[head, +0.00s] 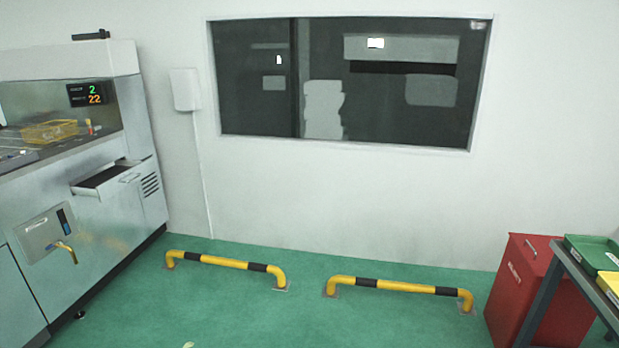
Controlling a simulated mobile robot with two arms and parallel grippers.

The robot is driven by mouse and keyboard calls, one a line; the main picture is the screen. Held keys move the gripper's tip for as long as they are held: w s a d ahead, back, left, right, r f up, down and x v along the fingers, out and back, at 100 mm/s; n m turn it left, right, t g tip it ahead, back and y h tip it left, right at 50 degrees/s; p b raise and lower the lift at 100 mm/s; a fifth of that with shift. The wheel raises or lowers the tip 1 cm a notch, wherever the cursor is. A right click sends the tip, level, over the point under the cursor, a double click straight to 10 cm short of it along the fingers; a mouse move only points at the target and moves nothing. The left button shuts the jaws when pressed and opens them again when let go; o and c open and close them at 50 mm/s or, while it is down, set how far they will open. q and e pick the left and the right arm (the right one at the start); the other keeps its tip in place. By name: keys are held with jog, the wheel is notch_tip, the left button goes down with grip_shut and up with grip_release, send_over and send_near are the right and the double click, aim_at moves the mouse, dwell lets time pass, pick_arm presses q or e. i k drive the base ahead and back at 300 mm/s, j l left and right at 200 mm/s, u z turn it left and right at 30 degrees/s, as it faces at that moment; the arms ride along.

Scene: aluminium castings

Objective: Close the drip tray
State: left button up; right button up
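The drip tray (108,178) is a shallow metal drawer with a dark inside, in the front of the large metal machine (110,225) at the left of the head view. It is pulled out and stands open from the machine's front, with a small handle on its front face. Neither of my grippers shows in the head view.
Two yellow and black floor rails (225,262) (398,287) run along the wall. A red bin (520,285) and a table with green and yellow trays stand at right. Green floor is clear in front.

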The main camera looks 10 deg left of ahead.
aim_at(112, 176)
jog(key=i+j+u, duration=0.1)
jog(key=i+u, duration=0.35)
jog(key=i+l+u, duration=0.1)
jog(key=i+u, duration=0.35)
jog(key=i+l+u, duration=0.25)
jog(key=i+u, duration=0.2)
jog(key=i+j+u, duration=0.15)
jog(key=i+u, duration=0.25)
jog(key=i, duration=0.2)
jog(key=i+u, duration=0.4)
jog(key=i, duration=0.25)
